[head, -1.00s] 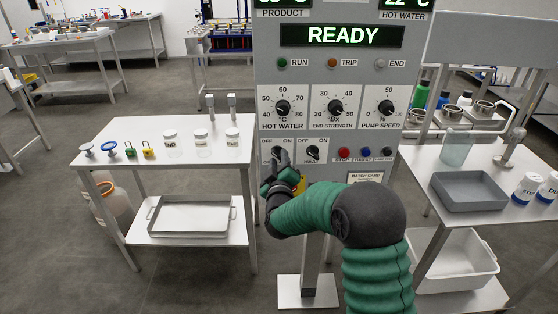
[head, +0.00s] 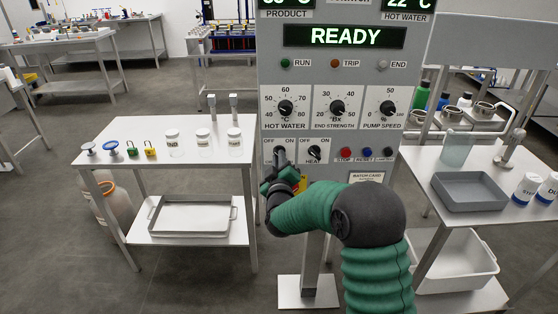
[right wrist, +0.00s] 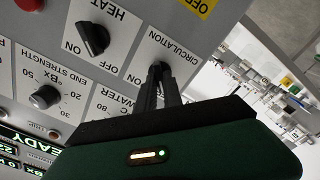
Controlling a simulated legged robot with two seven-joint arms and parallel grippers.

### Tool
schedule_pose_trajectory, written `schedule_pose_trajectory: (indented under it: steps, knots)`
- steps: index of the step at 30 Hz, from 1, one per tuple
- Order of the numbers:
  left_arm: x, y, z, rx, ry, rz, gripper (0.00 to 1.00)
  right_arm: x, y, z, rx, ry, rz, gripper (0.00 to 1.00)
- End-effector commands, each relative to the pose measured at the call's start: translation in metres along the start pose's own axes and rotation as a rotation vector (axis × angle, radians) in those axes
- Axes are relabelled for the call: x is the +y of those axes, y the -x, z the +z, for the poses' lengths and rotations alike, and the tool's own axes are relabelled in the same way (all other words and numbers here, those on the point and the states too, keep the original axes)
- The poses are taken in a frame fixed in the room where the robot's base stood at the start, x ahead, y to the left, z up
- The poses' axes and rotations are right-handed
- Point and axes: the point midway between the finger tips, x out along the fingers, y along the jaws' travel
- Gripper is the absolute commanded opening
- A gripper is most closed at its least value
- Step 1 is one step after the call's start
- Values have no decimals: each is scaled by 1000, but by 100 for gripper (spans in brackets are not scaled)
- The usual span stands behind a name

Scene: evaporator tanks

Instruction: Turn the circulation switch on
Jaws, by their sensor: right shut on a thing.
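The circulation switch sits on the grey control panel (head: 272,128), under the OFF and ON marks at the panel's lower left. In the right wrist view its CIRCULATION label (right wrist: 175,52) shows upside down. My right gripper (head: 281,157) is at this switch, and its fingers (right wrist: 160,74) are shut on the knob. The fingers hide the knob, so I cannot tell which way it points. The HEAT switch (head: 314,153), a black knob, is just to the right and apart from my gripper. It also shows in the right wrist view (right wrist: 92,38). My left gripper is not in view.
The display (head: 345,36) reads READY. Three dials (head: 338,107) sit above the switches. STOP and other buttons (head: 346,153) lie to the right. A white table (head: 200,160) with jars stands left; another with a grey tray (head: 468,192) stands right.

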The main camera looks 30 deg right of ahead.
Motion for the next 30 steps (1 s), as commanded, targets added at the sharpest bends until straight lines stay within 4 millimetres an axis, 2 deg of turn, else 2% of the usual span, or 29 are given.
schedule_pose_trajectory:
  steps: [11, 30]
  knots:
    - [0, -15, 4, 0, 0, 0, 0, -5, 0, 6, -8, -204, -5, 0]
    - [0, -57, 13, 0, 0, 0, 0, -8, 1, 8, -13, -807, -7, 0]
